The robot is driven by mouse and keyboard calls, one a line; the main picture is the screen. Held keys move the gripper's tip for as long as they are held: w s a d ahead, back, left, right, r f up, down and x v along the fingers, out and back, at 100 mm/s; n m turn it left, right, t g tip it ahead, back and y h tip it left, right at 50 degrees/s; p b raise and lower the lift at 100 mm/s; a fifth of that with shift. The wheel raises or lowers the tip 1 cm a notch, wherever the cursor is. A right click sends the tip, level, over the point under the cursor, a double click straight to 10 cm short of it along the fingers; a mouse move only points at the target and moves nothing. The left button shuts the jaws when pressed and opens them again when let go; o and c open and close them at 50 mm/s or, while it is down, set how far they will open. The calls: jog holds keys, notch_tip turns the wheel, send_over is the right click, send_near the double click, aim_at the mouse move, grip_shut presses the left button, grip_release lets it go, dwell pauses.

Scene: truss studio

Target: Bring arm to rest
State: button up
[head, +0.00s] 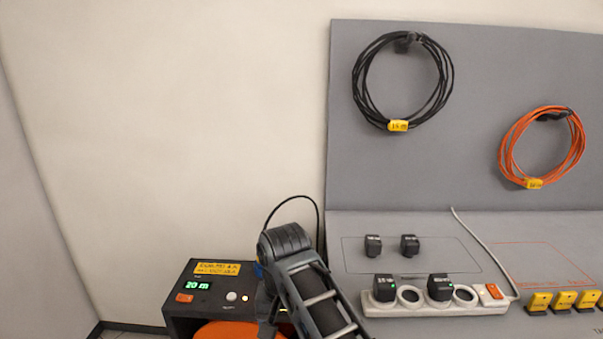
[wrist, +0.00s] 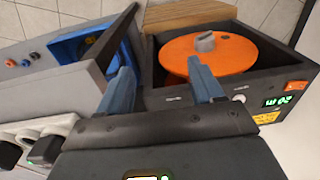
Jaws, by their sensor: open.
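My arm reaches up in the lower middle of the head view, beside the dark box with the orange disc. In the wrist view my gripper (wrist: 160,88) shows two blue-grey fingers standing well apart, with nothing between them. It points toward the gap between the grey bench edge and the dark box (wrist: 300,70). In the head view the fingertips are hidden behind my arm.
The dark box (head: 177,320) has a green "20 m" display and an orange disc (wrist: 222,55). A power strip (head: 385,308) with black plugs lies on the bench. Black (head: 357,85) and orange (head: 503,150) cable coils hang on the panel. The left wall is bare.

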jog(key=s+d+f+t+y, duration=0.1)
jog(key=s+d+f+t, duration=0.1)
jog(key=s+d+f, duration=0.4)
jog(key=s+d+f+t+y, duration=0.2)
jog(key=s+f, duration=0.6)
jog(key=f, duration=0.2)
jog(key=s+d+t, duration=0.2)
jog(key=s+d, duration=0.2)
jog(key=s, duration=0.4)
jog(key=s+d+r+t+h, duration=0.1)
jog(key=s+d+r+t, duration=0.1)
jog(key=s+d+r, duration=0.35)
jog(key=s+d+r+t+h, duration=0.1)
jog(key=s+d+r+t, duration=0.2)
jog(key=s, duration=0.6)
jog(key=s+d+r+t, duration=0.1)
jog(key=s+r, duration=0.3)
jog(key=r, duration=0.4)
jog(key=s+d+r+t+h, duration=0.1)
jog(key=s+d+r+t, duration=0.1)
jog(key=s+r, duration=0.3)
notch_tip(320, 180, up, 4)
jog(key=shift+d+r+t, duration=0.1)
jog(key=shift+d+t, duration=0.2)
jog(key=shift+d, duration=0.5)
